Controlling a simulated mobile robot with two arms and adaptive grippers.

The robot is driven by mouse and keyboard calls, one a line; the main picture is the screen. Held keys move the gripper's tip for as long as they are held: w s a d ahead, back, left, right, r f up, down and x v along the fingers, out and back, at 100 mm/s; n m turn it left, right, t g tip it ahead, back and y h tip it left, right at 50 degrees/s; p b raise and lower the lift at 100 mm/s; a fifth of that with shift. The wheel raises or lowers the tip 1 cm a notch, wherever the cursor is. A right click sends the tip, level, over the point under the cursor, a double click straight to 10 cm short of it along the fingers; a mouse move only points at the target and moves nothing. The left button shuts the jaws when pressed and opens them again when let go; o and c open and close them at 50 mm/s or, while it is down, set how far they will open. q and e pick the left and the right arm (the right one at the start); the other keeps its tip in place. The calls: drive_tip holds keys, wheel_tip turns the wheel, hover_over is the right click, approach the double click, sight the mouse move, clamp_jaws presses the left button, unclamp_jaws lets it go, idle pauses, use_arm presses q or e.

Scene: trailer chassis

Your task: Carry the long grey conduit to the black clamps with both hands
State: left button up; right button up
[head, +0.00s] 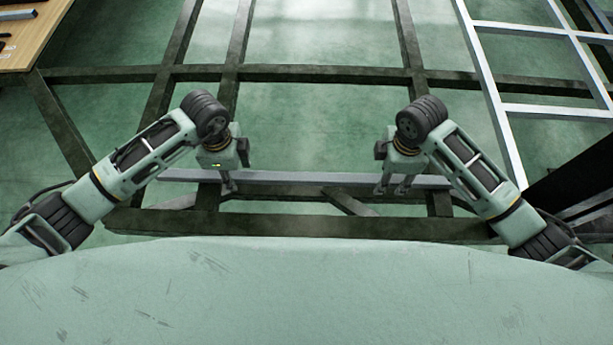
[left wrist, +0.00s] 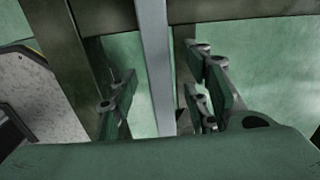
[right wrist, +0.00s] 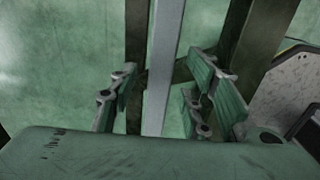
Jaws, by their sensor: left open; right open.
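The long grey conduit (head: 310,179) lies crosswise in the head view, near the front dark beam of the chassis. In the left wrist view the conduit (left wrist: 155,65) runs between the spread fingers of my left gripper (left wrist: 160,105). In the right wrist view the conduit (right wrist: 163,65) runs between the spread fingers of my right gripper (right wrist: 160,100). In the head view my left gripper (head: 228,185) is over the conduit's left part and my right gripper (head: 393,187) over its right part. Both are open, and I cannot tell whether they touch it. I cannot make out the black clamps.
Dark chassis beams (head: 300,74) cross the green floor (head: 305,125). A light metal frame (head: 490,95) stands at the right. A wooden table (head: 32,38) with small items is at the upper left. A dark block (head: 575,180) is at the right edge.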

use_arm(q)
drive_tip(key=shift+f, duration=0.2)
use_arm(e)
drive_tip(key=shift+f, duration=0.2)
use_arm(q)
clamp_jaws()
use_arm(e)
clamp_jaws()
